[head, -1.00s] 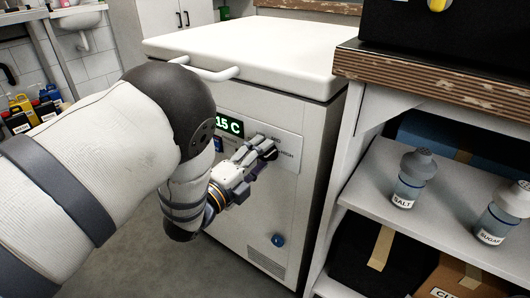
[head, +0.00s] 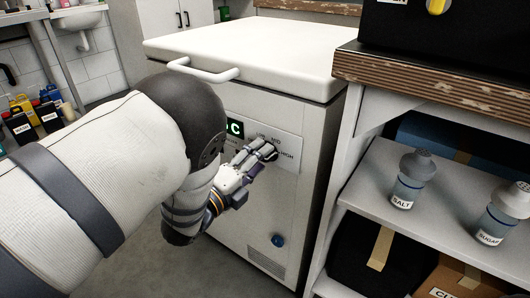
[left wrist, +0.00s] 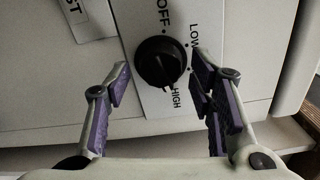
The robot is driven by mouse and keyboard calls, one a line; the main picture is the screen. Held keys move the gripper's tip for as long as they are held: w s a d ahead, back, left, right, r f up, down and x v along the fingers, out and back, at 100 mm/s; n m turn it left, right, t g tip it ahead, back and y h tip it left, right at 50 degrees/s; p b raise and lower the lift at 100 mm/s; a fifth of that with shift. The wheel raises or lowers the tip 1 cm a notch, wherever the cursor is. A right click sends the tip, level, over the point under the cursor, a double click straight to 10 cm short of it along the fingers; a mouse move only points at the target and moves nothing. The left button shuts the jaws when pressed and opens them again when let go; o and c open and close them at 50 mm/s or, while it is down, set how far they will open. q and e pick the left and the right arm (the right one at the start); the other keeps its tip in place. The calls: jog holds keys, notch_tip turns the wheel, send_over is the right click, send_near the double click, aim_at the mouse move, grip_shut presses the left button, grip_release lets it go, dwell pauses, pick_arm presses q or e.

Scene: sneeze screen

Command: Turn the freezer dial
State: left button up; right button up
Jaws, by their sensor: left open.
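The freezer (head: 245,48) is a white chest with a control panel (head: 288,137) on its front. In the left wrist view the dial (left wrist: 160,62) is a round black knob with OFF, LOW and HIGH printed around it. My left gripper (head: 268,152) is in front of the panel and largely hides the dial in the head view. In the left wrist view my left gripper (left wrist: 161,76) is open, with one fingertip on each side of the dial and gaps visible between. I cannot tell how far the fingertips are from the panel. My right gripper is not in view.
A blue knob (head: 278,240) is lower on the freezer front. A shelf unit (head: 365,203) with salt (head: 408,185) and sugar (head: 500,215) shakers stands close on the right. The floor (head: 185,272) ahead is clear.

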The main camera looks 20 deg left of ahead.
pick_arm(q)
jog(key=p+v, duration=0.2)
jog(key=v, duration=0.3)
jog(key=shift+s+p, duration=0.15)
jog(key=shift+p, duration=0.2)
